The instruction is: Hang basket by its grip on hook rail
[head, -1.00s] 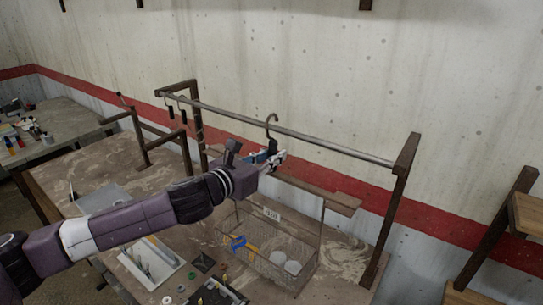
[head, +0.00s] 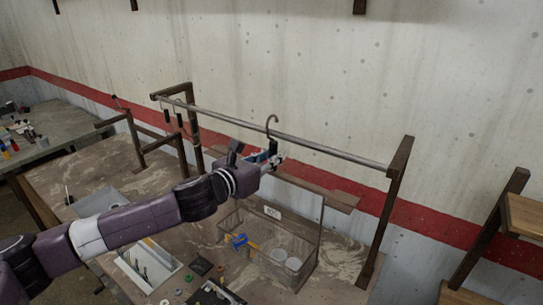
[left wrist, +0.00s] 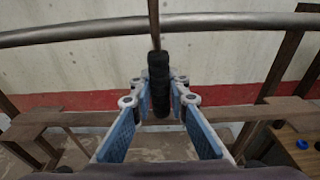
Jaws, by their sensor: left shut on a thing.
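The wire basket (head: 287,247) shows below my left gripper in the head view, with a white label, white round items and a blue-and-yellow item inside. My left gripper (head: 272,162) is shut on the black grip (left wrist: 159,85), which stands upright between its fingers. A thin metal hook (head: 272,119) rises from the grip, its curved top above the hook rail (head: 325,146). In the left wrist view its shank crosses in front of the rail (left wrist: 230,22). I cannot tell whether the hook bears on the rail. My arm hides part of the basket's upper frame. My right gripper is not in view.
Dark posts (head: 386,210) carry the rail, and black-handled items (head: 179,118) hang at its left end. The workbench (head: 345,254) holds a white tray (head: 148,266) and small parts. A wall stands behind.

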